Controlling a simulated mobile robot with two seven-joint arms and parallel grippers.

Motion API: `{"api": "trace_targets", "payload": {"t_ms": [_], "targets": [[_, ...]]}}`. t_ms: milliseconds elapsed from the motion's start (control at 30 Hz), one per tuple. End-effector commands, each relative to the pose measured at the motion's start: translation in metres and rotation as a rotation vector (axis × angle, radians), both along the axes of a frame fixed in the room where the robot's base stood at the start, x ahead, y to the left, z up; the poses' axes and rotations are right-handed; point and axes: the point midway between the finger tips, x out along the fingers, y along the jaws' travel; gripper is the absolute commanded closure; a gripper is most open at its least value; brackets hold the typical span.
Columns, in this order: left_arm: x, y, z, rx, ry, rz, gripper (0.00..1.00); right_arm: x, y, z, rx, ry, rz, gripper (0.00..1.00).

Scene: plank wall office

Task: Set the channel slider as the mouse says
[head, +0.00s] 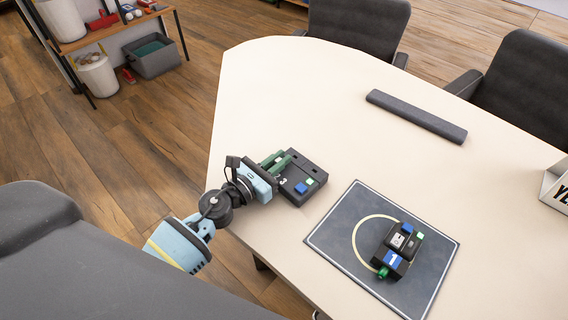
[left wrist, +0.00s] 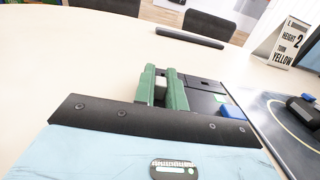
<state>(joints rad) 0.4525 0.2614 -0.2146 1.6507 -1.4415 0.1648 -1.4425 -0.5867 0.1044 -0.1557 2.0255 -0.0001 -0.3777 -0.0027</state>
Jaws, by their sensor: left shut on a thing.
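A black box (head: 309,170) with a white 3, a blue block and a green block on top lies near the table's left edge. My left gripper (head: 283,160) reaches over its left part. In the left wrist view its green fingers (left wrist: 163,88) are shut on a small pale knob (left wrist: 160,92) on the box (left wrist: 204,98). The knob's lower part is hidden. A black device (head: 398,246) with blue and green parts and a blue label reading 1 sits on the dark mat (head: 345,215). I cannot tell for sure that it is the mouse. My right gripper is not in view.
A dark grey bar (head: 416,115) lies toward the back of the pale table (head: 290,80). A sign (head: 556,186) stands at the right edge; its wrist view (left wrist: 288,42) reads HEIGHT 2, TURN YELLOW. Grey chairs (head: 358,24) stand behind. The table's middle is clear.

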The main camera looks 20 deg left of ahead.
Motion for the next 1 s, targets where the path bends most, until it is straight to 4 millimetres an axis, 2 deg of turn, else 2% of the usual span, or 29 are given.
{"api": "trace_targets", "payload": {"t_ms": [67,100,167,433,533,800,1000], "targets": [[0.001,0.003,0.000,0.002,-0.001,0.008,1.00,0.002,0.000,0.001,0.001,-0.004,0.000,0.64],[0.001,0.003,0.000,0.002,-0.001,0.009,0.84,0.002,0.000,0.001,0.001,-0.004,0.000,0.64],[0.001,0.003,0.000,0.002,-0.001,0.009,0.78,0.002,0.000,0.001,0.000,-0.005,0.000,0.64],[0.000,0.002,0.000,0.002,-0.001,0.006,0.78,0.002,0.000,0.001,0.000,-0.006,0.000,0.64],[-0.007,0.005,-0.001,0.002,0.001,0.006,0.78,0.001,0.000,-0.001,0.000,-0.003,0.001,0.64],[-0.045,0.021,-0.002,0.002,0.003,0.006,0.78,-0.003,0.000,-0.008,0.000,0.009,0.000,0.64],[-0.066,0.030,-0.002,0.003,0.001,0.007,0.78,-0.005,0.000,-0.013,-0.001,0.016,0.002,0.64]]}}
